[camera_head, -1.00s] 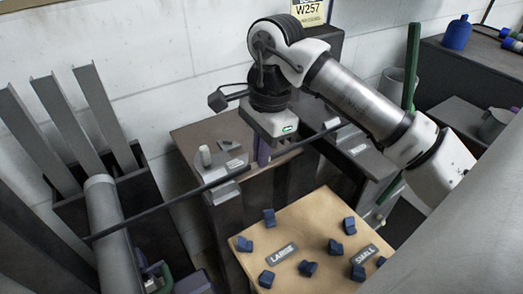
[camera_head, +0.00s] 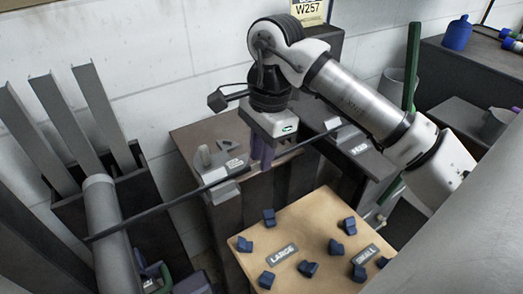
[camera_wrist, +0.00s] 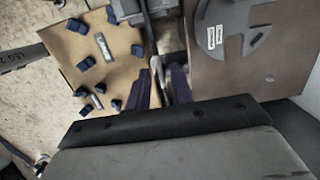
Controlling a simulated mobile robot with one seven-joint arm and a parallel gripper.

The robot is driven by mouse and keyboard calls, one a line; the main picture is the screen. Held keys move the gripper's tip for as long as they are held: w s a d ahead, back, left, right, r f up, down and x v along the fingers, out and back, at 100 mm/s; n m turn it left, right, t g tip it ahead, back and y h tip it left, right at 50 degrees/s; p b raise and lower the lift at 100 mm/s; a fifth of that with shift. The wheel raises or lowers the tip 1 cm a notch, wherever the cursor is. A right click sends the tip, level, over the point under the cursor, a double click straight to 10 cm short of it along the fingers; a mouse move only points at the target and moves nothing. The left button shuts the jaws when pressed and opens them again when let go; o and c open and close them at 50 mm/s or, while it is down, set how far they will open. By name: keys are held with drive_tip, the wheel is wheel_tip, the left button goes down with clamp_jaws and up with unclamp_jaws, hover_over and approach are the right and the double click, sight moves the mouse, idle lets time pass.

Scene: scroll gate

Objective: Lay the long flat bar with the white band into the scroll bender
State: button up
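The long flat bar (camera_head: 155,211) is dark and thin. In the head view it slants from the grey roller at lower left, across the front of the scroll bender, toward the block at right. I cannot make out its white band. The scroll bender (camera_head: 195,138) is a brown-topped stand with a pale peg and a labelled block; its top also shows at right in the wrist view (camera_wrist: 285,70).
A tan board (camera_head: 300,225) with several blue blocks and LARGE and SMALL labels lies in front. A rack (camera_head: 70,210) of grey channels and a grey roller (camera_head: 108,220) stand at left. A second block (camera_head: 360,145) is at right, near a green post (camera_head: 411,70).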

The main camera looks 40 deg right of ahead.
drive_tip(key=shift+o, duration=0.5)
wheel_tip(320, 180, up, 14)
drive_tip(key=d+p, duration=0.1)
drive_tip(key=shift+d+f, duration=0.15)
drive_tip(key=shift+d, duration=0.15)
drive_tip(key=shift+s, duration=0.1)
idle(0.3)
